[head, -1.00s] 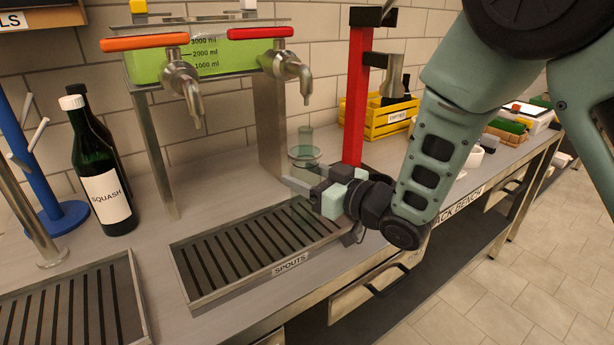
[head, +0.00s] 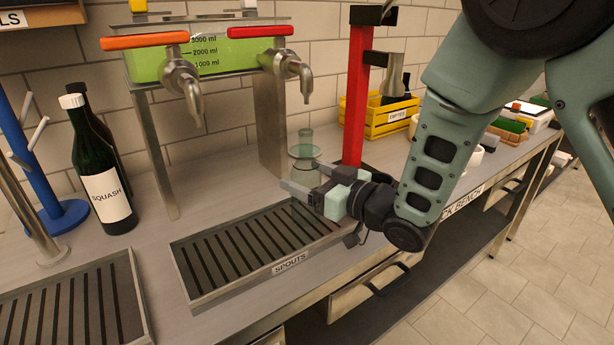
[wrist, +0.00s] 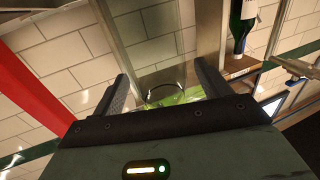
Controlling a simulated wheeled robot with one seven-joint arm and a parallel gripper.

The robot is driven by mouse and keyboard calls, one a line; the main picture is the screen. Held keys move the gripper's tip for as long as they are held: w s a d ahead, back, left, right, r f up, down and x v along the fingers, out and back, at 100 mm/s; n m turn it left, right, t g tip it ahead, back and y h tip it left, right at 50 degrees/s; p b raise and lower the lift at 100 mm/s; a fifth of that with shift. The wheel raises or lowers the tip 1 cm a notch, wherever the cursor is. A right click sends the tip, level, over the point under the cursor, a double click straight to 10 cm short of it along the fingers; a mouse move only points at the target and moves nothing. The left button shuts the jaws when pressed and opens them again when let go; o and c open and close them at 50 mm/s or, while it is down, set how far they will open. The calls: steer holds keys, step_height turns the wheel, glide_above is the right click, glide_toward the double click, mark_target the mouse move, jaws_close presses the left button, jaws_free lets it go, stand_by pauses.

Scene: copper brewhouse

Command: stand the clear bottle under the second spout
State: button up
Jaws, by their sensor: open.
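The clear bottle (head: 304,151) is upright near the right end of the slotted drip tray (head: 185,280) labelled SPOUTS. In the head view it appears below the tip of the right, red-handled spout (head: 304,80), with a gap between. My gripper (head: 303,180) is open at the bottle's body, partly hiding it; I cannot tell whether the fingers touch it. The left spout (head: 184,82) has an orange handle. In the wrist view the two open fingers (wrist: 165,85) show apart, with a curved grey edge between them that I cannot identify.
A red post (head: 355,100) stands just right of the bottle. A dark SQUASH bottle (head: 100,165) and a blue stand (head: 42,155) are at the left. A yellow crate (head: 385,120) is behind my arm. The left of the tray is empty.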

steer(key=p+v, duration=0.2)
steer(key=v, duration=0.9)
steer(key=shift+d+p, duration=0.2)
steer(key=shift+p, duration=0.15)
steer(key=s+d+m+g+h, duration=0.1)
steer(key=s+g+h, duration=0.4)
steer(key=s, duration=0.6)
steer(key=s+d+m+g+h, duration=0.1)
steer(key=s+d+g+h, duration=0.2)
steer(key=s, duration=0.9)
steer(key=g+h, duration=0.3)
steer(key=h, duration=0.2)
steer(key=shift+s+d+g, duration=0.15)
steer(key=shift+d+g, duration=0.1)
steer(key=shift+g, duration=0.05)
steer(key=shift+r, duration=0.1)
step_height(320, 180, up, 4)
steer(key=p, duration=0.4)
steer(key=shift+r, duration=0.1)
